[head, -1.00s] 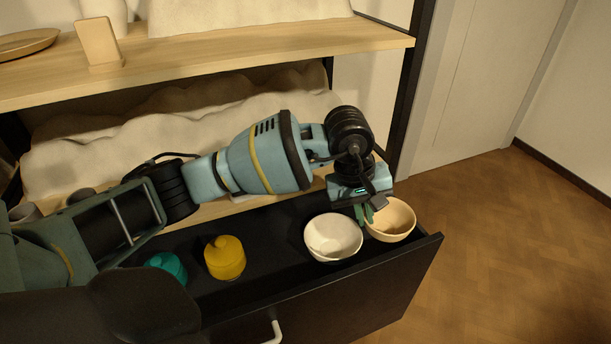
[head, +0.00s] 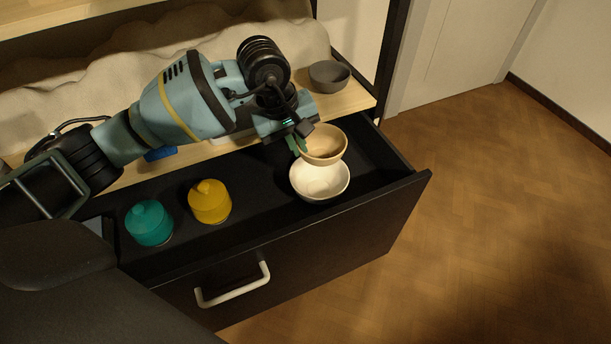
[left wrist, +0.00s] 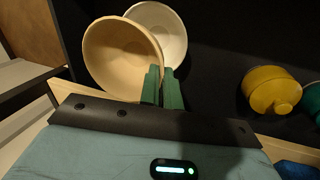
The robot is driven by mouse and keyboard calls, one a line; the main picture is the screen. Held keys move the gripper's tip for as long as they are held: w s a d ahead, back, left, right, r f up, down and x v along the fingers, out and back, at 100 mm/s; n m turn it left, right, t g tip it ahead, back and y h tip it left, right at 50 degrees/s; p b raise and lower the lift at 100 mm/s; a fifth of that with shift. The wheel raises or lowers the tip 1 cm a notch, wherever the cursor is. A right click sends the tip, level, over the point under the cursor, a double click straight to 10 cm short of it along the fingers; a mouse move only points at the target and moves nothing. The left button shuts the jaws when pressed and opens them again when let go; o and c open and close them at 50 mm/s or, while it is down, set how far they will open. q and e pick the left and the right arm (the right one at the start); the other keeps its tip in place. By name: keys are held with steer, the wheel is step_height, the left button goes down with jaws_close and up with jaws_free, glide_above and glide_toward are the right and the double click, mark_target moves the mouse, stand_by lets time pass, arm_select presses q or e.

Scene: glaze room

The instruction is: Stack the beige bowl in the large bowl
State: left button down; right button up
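The beige bowl (head: 326,146) is held by its rim in my left gripper (head: 298,142), tilted slightly, and appears raised above the drawer. In the head view it overlaps the far edge of the white bowl (head: 319,182), which looks like the large bowl and sits upright and empty in the open drawer. In the left wrist view the green fingers (left wrist: 162,87) are close together at the rim of the beige bowl (left wrist: 118,58), and the white bowl (left wrist: 163,32) is partly hidden behind it. The exact height gap between the bowls cannot be told. My right gripper is not in view.
The open dark drawer (head: 345,238) also holds a yellow lidded jar (head: 210,202) and a teal lidded jar (head: 149,223) to the left. A grey bowl (head: 329,76) stands on the wooden shelf behind. The drawer's right end is clear.

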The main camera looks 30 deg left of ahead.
arm_select(q)
step_height(320, 180, down, 8)
steer(key=shift+f+b, duration=0.15)
steer(key=shift+b, duration=1)
steer(key=shift+f, duration=0.5)
steer(key=shift+f+b, duration=0.1)
steer(key=shift+b, duration=0.2)
steer(key=c, duration=1.6)
jaws_free()
